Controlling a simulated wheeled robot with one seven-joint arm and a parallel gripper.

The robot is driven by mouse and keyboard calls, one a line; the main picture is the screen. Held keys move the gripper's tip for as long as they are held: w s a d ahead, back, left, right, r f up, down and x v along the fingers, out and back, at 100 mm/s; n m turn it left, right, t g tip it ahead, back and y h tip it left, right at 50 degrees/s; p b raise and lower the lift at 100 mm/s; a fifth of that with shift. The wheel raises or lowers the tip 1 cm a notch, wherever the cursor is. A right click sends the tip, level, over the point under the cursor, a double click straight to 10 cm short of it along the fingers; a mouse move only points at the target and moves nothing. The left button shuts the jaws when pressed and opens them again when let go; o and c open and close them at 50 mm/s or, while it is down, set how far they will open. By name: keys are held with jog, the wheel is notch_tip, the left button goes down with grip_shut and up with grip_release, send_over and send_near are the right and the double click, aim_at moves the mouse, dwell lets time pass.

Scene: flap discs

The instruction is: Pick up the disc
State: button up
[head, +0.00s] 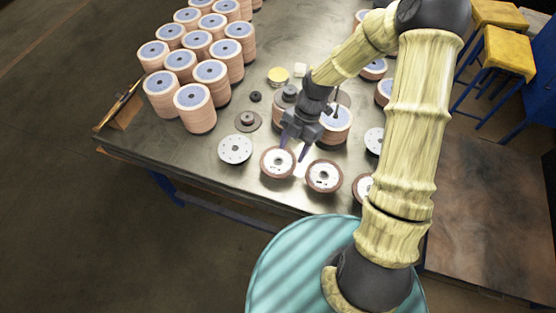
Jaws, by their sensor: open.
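Several discs lie along the near edge of the metal table (185,150). One disc (269,169) has a brown rim and a pale centre with a dark hole. A similar disc (324,187) lies to its right, and another (361,187) is partly hidden behind my arm. A pale grey disc (235,149) with small holes lies to the left. My gripper (294,153) points down with its fingers apart and nothing visible between them. Its fingertips show by the upper right edge of the first brown-rimmed disc. I cannot tell their height above it.
Tall stacks of discs (196,118) fill the table's back left, and another stack (335,136) stands just behind my gripper. A small dark stepped part (247,121) lies left of it. Yellow stools (508,50) stand at right.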

aim_at(286, 168)
jog(key=shift+s+a+f+p, duration=0.15)
jog(key=shift+s+f+p, duration=0.25)
jog(key=shift+f, duration=0.05)
jog(key=p+x, duration=0.1)
jog(key=x, duration=0.2)
jog(key=shift+s+f, duration=0.1)
jog(key=shift+f, duration=0.4)
jog(key=shift+s, duration=0.1)
jog(key=shift+c, duration=1.2)
jog(key=shift+a, duration=0.1)
jog(key=c, duration=0.5)
